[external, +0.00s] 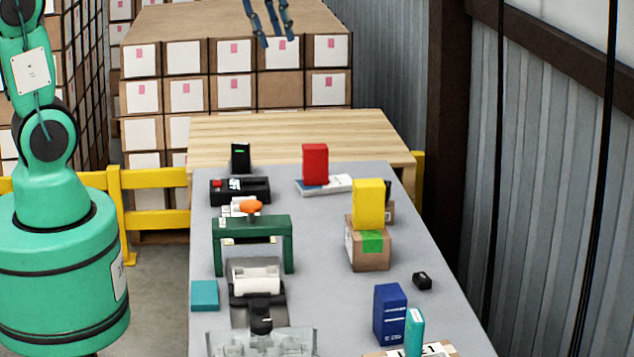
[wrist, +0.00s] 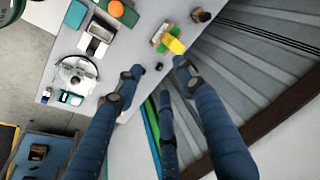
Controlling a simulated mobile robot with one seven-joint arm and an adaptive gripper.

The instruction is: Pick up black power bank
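A black upright slab with a small green light (external: 240,157) stands at the far left of the grey table; it looks most like the power bank, but I cannot be sure. I cannot make it out in the wrist view. A small black block (external: 422,280) lies near the table's right edge; it seems to show in the wrist view too (wrist: 159,66). My gripper (external: 277,32) hangs high at the top of the external view, well above the tabletop. Its blue fingers are spread and empty, as the wrist view also shows (wrist: 158,82).
A black device with a red part (external: 240,191) lies in front of the slab. A red box (external: 315,164), a yellow box (external: 368,204) on a carton (external: 368,250), a green frame (external: 252,225) and a blue box (external: 389,314) stand around. The grey table's middle (external: 325,270) is clear.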

